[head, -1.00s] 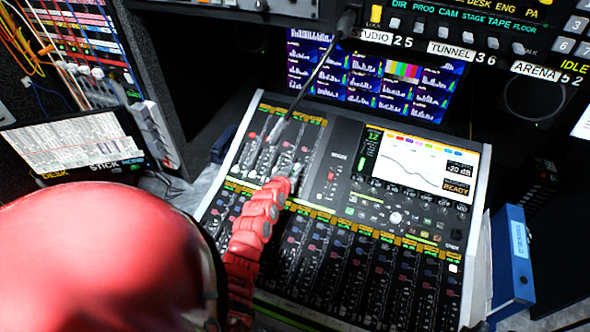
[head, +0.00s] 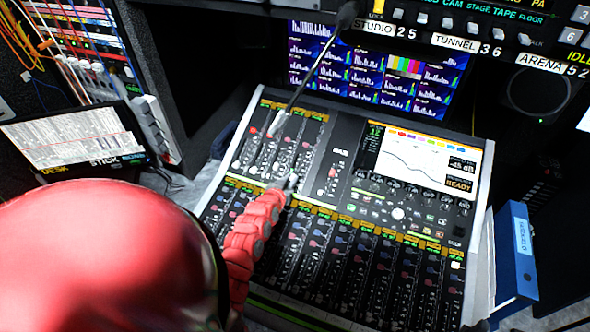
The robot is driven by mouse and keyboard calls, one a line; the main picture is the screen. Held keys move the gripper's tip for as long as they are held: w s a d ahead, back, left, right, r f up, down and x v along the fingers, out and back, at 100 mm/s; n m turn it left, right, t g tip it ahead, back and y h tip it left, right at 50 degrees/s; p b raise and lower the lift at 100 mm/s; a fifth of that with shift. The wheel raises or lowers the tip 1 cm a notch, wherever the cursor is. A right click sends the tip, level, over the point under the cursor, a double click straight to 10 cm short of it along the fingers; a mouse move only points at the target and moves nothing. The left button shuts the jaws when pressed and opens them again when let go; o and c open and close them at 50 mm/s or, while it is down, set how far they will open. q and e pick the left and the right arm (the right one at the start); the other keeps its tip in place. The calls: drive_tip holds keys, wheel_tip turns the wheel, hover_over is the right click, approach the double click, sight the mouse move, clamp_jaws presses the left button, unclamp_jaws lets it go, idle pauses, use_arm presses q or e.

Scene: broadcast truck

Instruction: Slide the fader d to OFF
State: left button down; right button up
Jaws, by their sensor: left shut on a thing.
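The mixing console (head: 235,150) lies tilted in the middle of the head view, with an upper-left bank of faders and a long lower bank. My red left arm comes in from the left. Its gripper (head: 289,182) is at the lower edge of the upper bank, shut on a small fader cap. The gripper hides most of that cap, and I cannot read its letter. The console screen (head: 427,163) shows a curve, "-45 dB" and "READY". My right gripper is not in view.
A gooseneck microphone (head: 312,70) reaches over the upper bank, close above the gripper. A monitor (head: 375,70) stands behind the console. A blue binder (head: 516,250) is at the right, and a desk screen (head: 75,138) at the left.

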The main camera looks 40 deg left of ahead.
use_arm(q)
drive_tip(key=shift+s+d+f, duration=0.15)
drive_tip(key=shift+s+f, duration=0.25)
drive_tip(key=shift+s, duration=0.25)
drive_tip(key=shift+s+f, duration=0.15)
drive_tip(key=shift+s, duration=0.1)
drive_tip(key=shift+f, duration=0.1)
drive_tip(key=shift+d, duration=0.1)
drive_tip(key=c, duration=1.2)
unclamp_jaws()
drive_tip(key=shift+c, duration=0.2)
drive_tip(key=o, duration=0.4)
drive_tip(key=shift+s, duration=0.15)
drive_tip(key=shift+o, duration=0.2)
drive_tip(key=shift+r, duration=0.2)
